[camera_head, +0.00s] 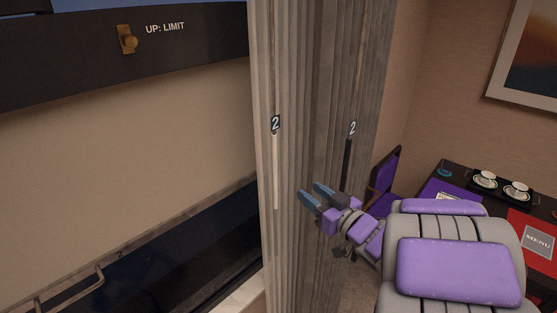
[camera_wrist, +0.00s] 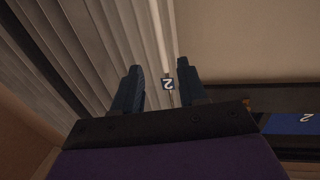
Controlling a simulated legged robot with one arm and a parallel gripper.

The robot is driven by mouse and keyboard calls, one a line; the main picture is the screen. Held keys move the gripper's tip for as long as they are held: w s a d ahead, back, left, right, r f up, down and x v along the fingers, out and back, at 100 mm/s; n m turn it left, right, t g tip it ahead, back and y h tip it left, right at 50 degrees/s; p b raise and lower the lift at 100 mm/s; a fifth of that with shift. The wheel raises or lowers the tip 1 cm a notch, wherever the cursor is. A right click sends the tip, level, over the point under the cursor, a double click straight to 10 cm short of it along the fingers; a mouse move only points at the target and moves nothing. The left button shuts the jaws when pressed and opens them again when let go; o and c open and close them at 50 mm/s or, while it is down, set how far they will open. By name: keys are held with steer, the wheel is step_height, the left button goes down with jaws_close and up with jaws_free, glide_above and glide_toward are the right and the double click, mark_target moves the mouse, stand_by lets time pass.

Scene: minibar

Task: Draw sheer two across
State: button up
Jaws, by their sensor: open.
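Grey gathered curtains (camera_head: 312,90) hang in a narrow stack at the window's right edge. A pale wand (camera_head: 275,172) with a "2" tag (camera_head: 275,124) hangs on their left part. A dark wand (camera_head: 347,163) with another "2" tag (camera_head: 352,128) hangs further right. My gripper (camera_head: 313,195) is open and empty, in front of the curtains, right of the pale wand's lower end. In the wrist view, my fingers (camera_wrist: 159,68) frame a "2" tag (camera_wrist: 168,84) and the pale wand (camera_wrist: 157,35); the depth gap is unclear. Which curtain layer is the sheer is not plain.
A metal handle (camera_head: 85,285) is lower left. A purple chair (camera_head: 385,180) and a table with cups (camera_head: 485,180) stand right.

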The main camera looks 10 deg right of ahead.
mark_target(277, 166)
steer(key=x, duration=0.4)
steer(key=p+x, duration=0.1)
steer(key=x, duration=0.4)
steer(key=a+x, duration=0.1)
steer(key=x, duration=0.4)
steer(key=shift+s+a, duration=0.1)
steer(key=shift+s, duration=0.1)
steer(key=w, duration=0.3)
steer(key=shift+w+f, duration=0.1)
steer(key=shift+f, duration=0.1)
steer(key=shift+d+r, duration=0.2)
steer(key=shift+d, duration=0.3)
steer(key=shift+w+a, duration=0.1)
steer(key=shift+a, duration=0.7)
steer(key=c, duration=0.3)
steer(key=shift+w+d+f, duration=0.1)
steer(key=shift+d+f, duration=0.05)
steer(key=shift+d, duration=0.15)
jaws_close()
